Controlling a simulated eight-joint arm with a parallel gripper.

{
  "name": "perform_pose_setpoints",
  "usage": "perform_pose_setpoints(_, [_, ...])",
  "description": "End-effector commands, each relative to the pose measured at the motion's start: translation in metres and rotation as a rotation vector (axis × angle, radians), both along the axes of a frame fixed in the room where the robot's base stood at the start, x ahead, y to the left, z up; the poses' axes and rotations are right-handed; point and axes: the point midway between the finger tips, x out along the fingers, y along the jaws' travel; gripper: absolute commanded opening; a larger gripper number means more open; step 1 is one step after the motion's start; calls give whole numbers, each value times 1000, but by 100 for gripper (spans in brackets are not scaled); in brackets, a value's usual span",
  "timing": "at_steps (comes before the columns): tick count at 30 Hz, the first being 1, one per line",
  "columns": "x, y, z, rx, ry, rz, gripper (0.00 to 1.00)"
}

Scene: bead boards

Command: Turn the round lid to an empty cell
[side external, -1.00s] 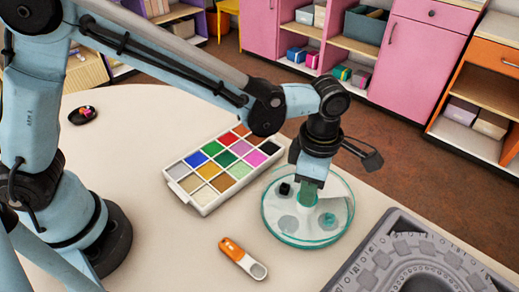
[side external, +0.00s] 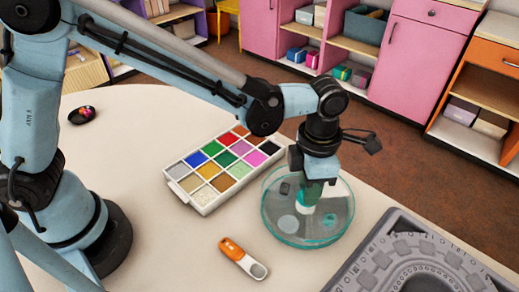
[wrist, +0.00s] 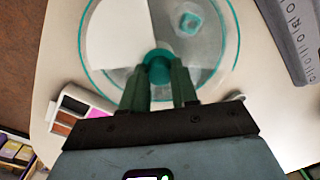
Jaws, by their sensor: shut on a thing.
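The round lid (side external: 338,190) is a see-through, teal-rimmed disc on a round dish on the table. My gripper (side external: 312,196) points down at its middle and is shut on the central teal knob (wrist: 157,68). In the wrist view a plain white wedge (wrist: 122,30) shows at the upper left, and the rest looks hazy grey. A teal blocky piece (wrist: 190,21) shows through the hazy part. In the side view a dark square piece (side external: 285,188) and a pale round patch (side external: 288,223) show in the dish. My fingers hide part of the middle.
A white tray of coloured cells (side external: 194,197) stands close left of the dish. An orange-handled tool (side external: 242,258) lies in front. A grey bead board (side external: 372,262) is at the lower right. A small dark dish (side external: 82,115) sits far left. Table between tool and board is clear.

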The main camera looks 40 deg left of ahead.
Motion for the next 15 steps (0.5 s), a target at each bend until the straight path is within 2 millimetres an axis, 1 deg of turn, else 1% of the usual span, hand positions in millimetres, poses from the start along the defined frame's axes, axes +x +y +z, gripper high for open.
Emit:
perform_pose_setpoints(7, [0, 0, 0, 0, 0, 0, 0])
perform_pose_setpoints(8, [0, 0, 0, 1, -1, 0, 30])
perform_pose_setpoints(12, [0, 0, 0, 1, -1, 0, 51])
perform_pose_setpoints(13, [0, 0, 0, 1, -1, 0, 55])
perform_pose_setpoints(15, [0, 0, 0, 1, -1, 0, 55])
